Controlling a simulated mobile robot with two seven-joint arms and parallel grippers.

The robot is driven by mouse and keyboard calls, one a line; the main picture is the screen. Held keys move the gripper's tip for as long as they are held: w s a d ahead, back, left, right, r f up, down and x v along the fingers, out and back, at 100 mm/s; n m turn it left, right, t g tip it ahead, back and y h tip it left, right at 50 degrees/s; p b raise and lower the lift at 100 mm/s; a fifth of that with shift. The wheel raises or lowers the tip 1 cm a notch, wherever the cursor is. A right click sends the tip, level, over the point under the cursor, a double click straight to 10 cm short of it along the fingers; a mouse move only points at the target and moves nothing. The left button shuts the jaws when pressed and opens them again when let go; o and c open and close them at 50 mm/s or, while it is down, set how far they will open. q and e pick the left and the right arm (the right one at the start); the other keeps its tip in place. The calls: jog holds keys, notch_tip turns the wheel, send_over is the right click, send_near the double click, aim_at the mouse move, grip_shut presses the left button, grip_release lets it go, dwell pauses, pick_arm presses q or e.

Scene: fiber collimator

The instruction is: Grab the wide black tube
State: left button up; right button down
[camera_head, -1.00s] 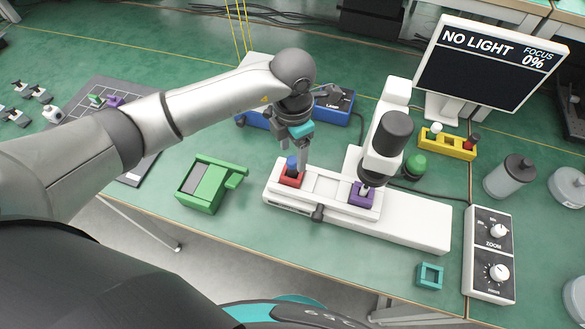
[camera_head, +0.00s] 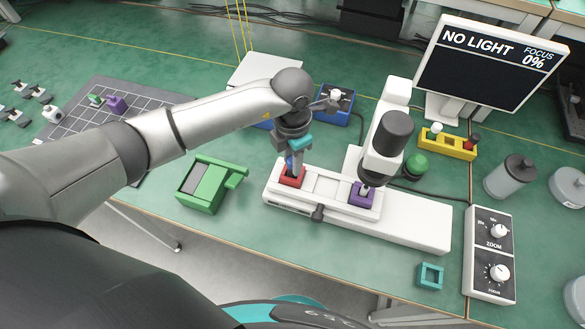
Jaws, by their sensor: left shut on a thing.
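My left gripper (camera_head: 293,166) points down at the red block (camera_head: 291,177) on the left of the white stage. My right gripper is not in view.
A purple block (camera_head: 361,195) sits on the white stage (camera_head: 412,222). A green fixture (camera_head: 205,190) stands left of it. A yellow holder (camera_head: 449,143), a monitor (camera_head: 490,62) and a control box (camera_head: 489,250) are on the right. Green table (camera_head: 225,133) is clear around the fixture.

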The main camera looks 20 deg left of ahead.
pick_arm(q)
grip_shut()
